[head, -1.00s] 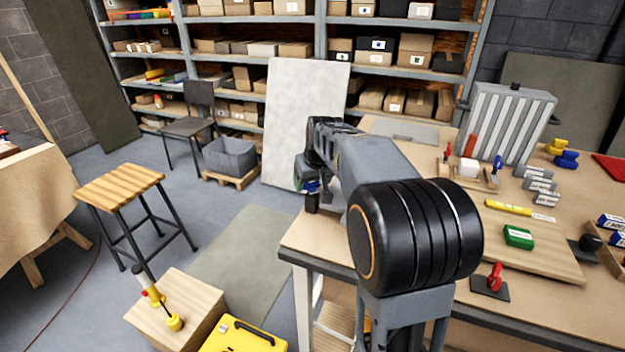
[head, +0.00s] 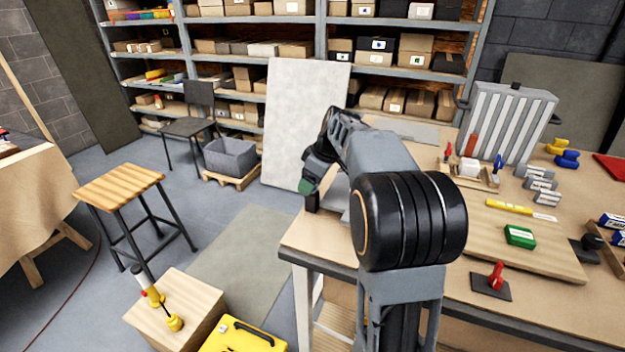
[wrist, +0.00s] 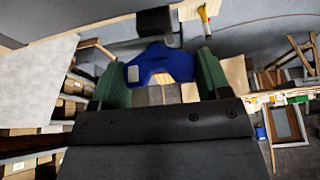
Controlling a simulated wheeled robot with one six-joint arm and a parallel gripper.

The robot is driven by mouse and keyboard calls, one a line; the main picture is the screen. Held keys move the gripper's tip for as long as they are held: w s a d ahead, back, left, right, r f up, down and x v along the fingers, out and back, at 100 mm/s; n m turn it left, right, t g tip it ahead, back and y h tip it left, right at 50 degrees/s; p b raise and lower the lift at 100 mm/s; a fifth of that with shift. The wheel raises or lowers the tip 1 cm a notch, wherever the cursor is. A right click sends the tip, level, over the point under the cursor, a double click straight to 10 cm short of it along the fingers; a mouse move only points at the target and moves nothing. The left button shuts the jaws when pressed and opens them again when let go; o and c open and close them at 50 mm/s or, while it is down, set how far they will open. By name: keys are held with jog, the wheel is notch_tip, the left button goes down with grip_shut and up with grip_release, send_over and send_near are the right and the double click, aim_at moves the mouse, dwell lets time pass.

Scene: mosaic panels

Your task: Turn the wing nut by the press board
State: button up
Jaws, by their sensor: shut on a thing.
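My gripper (wrist: 160,72) has two green fingers, shut on a blue wing nut (wrist: 161,66) whose wings span the gap between them in the wrist view. A dark block (wrist: 156,21) sits just beyond the nut. In the head view my gripper (head: 305,186) is at the table's left corner beside a short black post (head: 312,201); the nut is hidden there. Farther right, a small wooden board (head: 482,181) carries a white block (head: 467,168), with a red-topped piece (head: 447,152) and a blue-topped piece (head: 497,161) beside it. I cannot tell which thing is the press board.
The workbench (head: 330,246) also holds a ribbed grey panel (head: 507,122), a green box (head: 519,236) and a red-handled piece (head: 496,277). A pale upright panel (head: 300,120) stands behind my gripper. A stool (head: 120,188) stands left, with open floor between.

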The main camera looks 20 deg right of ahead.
jog(key=shift+n, duration=0.3)
dwell(0.4)
jog(key=o, duration=0.9)
jog(key=p+v, duration=0.1)
jog(key=v, duration=1.2)
jog(key=shift+d+r, duration=0.15)
jog(key=shift+r, duration=0.25)
